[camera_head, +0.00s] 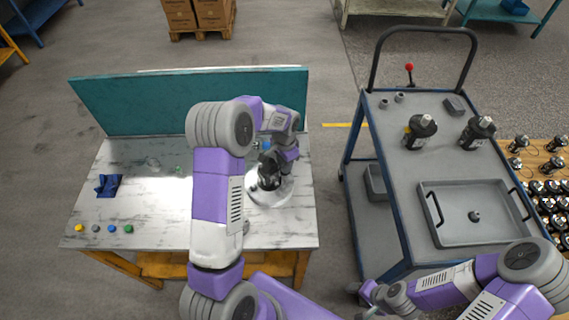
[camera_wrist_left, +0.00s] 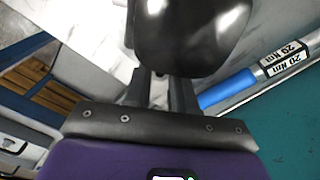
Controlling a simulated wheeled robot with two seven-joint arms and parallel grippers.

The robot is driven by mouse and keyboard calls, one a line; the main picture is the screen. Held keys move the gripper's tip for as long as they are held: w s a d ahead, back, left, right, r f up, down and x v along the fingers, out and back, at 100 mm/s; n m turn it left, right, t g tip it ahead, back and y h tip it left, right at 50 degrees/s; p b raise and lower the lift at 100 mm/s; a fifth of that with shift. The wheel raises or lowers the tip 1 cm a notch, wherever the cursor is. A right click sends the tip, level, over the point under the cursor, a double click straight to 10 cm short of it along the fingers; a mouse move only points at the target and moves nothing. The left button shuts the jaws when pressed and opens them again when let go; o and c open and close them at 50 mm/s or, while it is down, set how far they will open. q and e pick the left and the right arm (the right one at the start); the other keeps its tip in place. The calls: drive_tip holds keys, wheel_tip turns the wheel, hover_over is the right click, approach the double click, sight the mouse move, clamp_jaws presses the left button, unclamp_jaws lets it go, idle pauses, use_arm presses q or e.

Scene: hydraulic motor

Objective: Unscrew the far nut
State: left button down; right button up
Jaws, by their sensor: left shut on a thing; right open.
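The black hydraulic motor (camera_head: 268,178) stands on a round pale base (camera_head: 277,196) on the workbench. Its dark, shiny body (camera_wrist_left: 190,35) fills the top of the left wrist view. My left gripper (camera_head: 276,158) is at the motor's far side. In the left wrist view its fingers (camera_wrist_left: 160,84) are close together right against the motor. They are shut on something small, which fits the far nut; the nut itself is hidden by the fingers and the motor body. My right gripper (camera_head: 370,293) is open and empty at the lower edge, off the bench, near the cart.
A blue-handled torque wrench (camera_wrist_left: 228,90) marked 20 Nm lies beside the gripper. A teal panel (camera_head: 150,105) backs the bench (camera_head: 140,210). A cart (camera_head: 395,165) with a grey tray (camera_head: 450,235) stands right.

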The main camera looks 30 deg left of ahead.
use_arm(q)
drive_tip(key=n, duration=0.4)
drive_tip(key=shift+n, duration=0.3)
drive_tip(key=c, duration=1.2)
unclamp_jaws()
drive_tip(key=m, duration=0.5)
drive_tip(key=shift+r+m, duration=0.1)
drive_tip(key=shift+m, duration=0.2)
drive_tip(key=m+p, duration=0.1)
drive_tip(key=m, duration=0.4)
